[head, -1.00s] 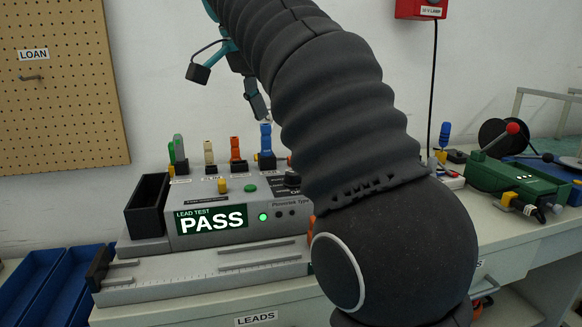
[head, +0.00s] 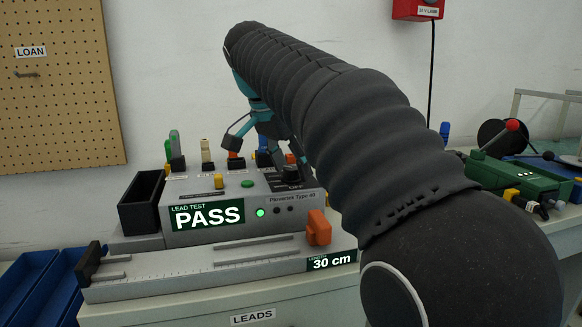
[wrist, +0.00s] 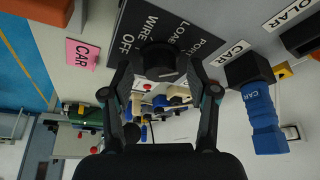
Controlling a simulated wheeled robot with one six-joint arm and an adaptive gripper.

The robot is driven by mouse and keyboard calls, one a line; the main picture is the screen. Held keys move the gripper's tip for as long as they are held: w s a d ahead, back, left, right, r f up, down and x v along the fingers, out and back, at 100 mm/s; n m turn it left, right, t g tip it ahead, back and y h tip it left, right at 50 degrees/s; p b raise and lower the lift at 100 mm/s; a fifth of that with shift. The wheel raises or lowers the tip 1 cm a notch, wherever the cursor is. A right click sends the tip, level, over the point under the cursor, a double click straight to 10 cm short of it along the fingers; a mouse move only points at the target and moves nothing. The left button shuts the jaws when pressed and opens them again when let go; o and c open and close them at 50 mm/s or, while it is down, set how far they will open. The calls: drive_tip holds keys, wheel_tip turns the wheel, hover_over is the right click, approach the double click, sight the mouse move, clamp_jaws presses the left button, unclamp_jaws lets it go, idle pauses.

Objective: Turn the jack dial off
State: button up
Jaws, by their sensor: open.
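The jack dial (head: 291,174) is a round black knob on a black plate at the right end of the grey lead tester's top (head: 258,200). In the wrist view the dial (wrist: 158,60) is ahead, near the words OFF, WIRE and LOAD. Where its pointer sits is not clear. My gripper (head: 270,152) is over the tester's right part, partly hidden by my arm. In the wrist view my gripper (wrist: 160,76) is open, with a fingertip on each side of the dial. I cannot tell if they touch it.
A blue plug (wrist: 262,115) labelled CAR stands close to the right finger in the wrist view. Several coloured plugs line the tester's back. An orange block (head: 318,228) is at the front rail. A green device (head: 512,175) stands to the right. The tester reads PASS (head: 208,216).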

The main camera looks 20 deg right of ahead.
clamp_jaws()
